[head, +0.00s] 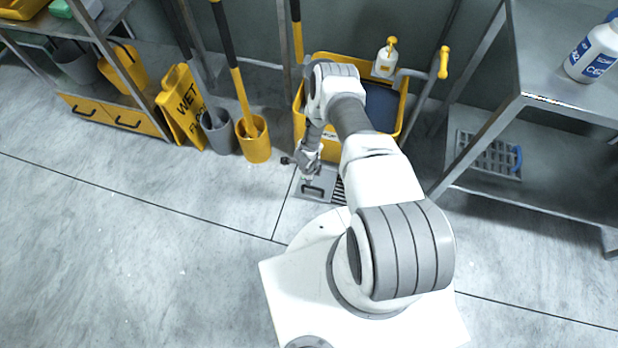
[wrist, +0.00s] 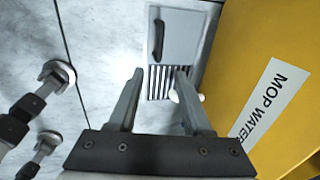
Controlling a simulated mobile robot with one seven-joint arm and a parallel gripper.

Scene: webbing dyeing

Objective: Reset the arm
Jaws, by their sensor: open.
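My gripper (wrist: 160,76) is open in the wrist view, with its two fingers apart and nothing between them. In the head view my gripper (head: 307,178) is small and partly hidden by my wrist, low in front of the yellow mop bucket (head: 397,118). It is above a grey floor plate with a dark handle (head: 318,187). In the wrist view the plate (wrist: 180,40) and a slotted grate (wrist: 160,84) lie beyond the fingertips. The bucket's yellow wall, labelled "MOP WATER" (wrist: 270,95), is close on the right.
A white pump bottle (head: 386,60) is at the bucket's back. A wet floor sign (head: 182,105), grey bucket (head: 218,132) and yellow pail (head: 254,145) stand left. A metal shelf (head: 545,98) stands right. The floor at front left is clear.

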